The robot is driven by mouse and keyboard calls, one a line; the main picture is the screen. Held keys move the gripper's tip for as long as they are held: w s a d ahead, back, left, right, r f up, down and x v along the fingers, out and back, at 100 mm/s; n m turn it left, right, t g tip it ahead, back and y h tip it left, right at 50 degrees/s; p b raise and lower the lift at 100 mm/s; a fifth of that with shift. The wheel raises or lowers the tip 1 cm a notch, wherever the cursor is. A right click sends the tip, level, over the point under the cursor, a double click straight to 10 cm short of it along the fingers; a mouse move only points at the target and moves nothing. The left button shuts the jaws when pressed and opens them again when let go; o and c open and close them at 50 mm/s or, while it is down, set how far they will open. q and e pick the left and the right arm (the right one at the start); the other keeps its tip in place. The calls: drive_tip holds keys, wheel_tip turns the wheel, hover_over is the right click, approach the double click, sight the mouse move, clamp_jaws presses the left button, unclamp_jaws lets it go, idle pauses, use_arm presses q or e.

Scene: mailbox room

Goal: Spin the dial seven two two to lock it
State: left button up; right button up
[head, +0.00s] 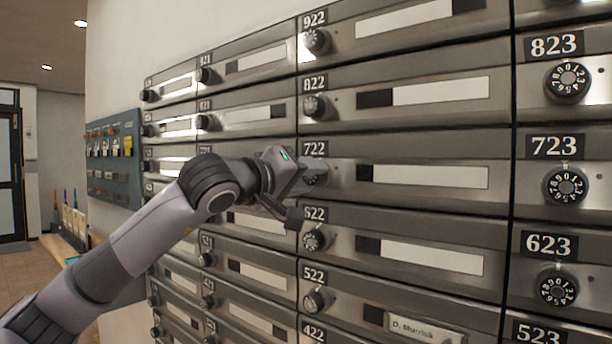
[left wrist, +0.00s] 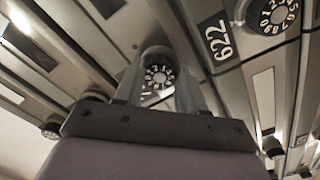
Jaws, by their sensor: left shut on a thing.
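The mailbox door labelled 722 (head: 430,176) is in the middle of the head view, closed flush with its neighbours. Its dial is mostly hidden there by my left gripper (head: 312,172), which reaches in from the left. In the left wrist view the black dial with white numerals (left wrist: 158,77) sits between the two fingers of my left gripper (left wrist: 160,60). The fingers are shut on it, one on each side. The number the dial points to is too small to read. My right gripper is not in view.
Dial 622 (head: 316,240) is just below, close to my gripper, and dial 822 (head: 315,106) is above. More dials stick out in columns, such as 723 (head: 566,184). A blue-grey panel (head: 114,158) hangs on the left wall. The space before the right-hand doors is free.

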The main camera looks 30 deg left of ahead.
use_arm(q)
drive_tip(key=o, duration=1.1)
drive_tip(key=shift+c, duration=0.2)
drive_tip(key=s+b, duration=0.2)
drive_tip(key=s, duration=0.5)
drive_tip(key=shift+a, duration=0.3)
